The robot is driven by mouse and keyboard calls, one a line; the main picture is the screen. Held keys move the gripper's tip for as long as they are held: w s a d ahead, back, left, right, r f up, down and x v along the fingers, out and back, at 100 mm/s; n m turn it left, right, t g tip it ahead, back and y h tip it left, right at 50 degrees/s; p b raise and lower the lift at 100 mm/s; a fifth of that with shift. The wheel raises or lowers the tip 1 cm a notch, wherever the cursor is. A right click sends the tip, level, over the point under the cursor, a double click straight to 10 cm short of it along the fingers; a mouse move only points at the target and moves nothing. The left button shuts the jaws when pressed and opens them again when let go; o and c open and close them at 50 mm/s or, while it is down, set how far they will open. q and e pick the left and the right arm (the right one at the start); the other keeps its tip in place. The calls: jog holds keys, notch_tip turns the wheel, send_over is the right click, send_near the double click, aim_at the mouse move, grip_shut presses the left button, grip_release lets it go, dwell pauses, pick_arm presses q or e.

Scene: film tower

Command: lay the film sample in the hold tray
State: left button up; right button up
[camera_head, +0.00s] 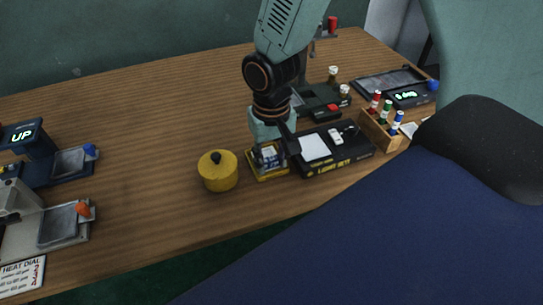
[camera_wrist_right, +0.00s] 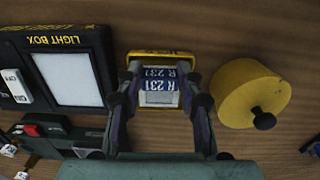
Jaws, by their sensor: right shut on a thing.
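My right gripper (camera_head: 268,147) points down over a small yellow tray (camera_head: 276,174) near the table's front edge. It is shut on the film sample (camera_head: 268,156), a pale piece with blue labels. In the right wrist view, the sample (camera_wrist_right: 159,98) reads R 231 and lies between the two fingers of my right gripper (camera_wrist_right: 160,80). The yellow tray's rim (camera_wrist_right: 160,54) shows behind it there. I cannot tell whether the sample touches the tray. No label shows which tray is the hold tray. My left gripper is not in view.
A yellow round pot (camera_head: 218,172) with a black knob stands just left of the yellow tray. A black light box (camera_head: 340,158) lies close on the right. A wooden rack (camera_head: 384,136) holds coloured bottles. Devices with grey trays (camera_head: 65,224) stand far left. The middle-left table is clear.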

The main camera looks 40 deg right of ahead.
jog(key=shift+d, duration=0.1)
jog(key=shift+a+r, duration=0.1)
jog(key=shift+a, duration=0.15)
jog(key=shift+d+p, duration=0.1)
jog(key=shift+p, duration=0.2)
jog(key=shift+f, duration=0.25)
dwell(0.4)
jog(key=o, duration=1)
jog(key=shift+o, duration=0.3)
jog(key=o, duration=0.5)
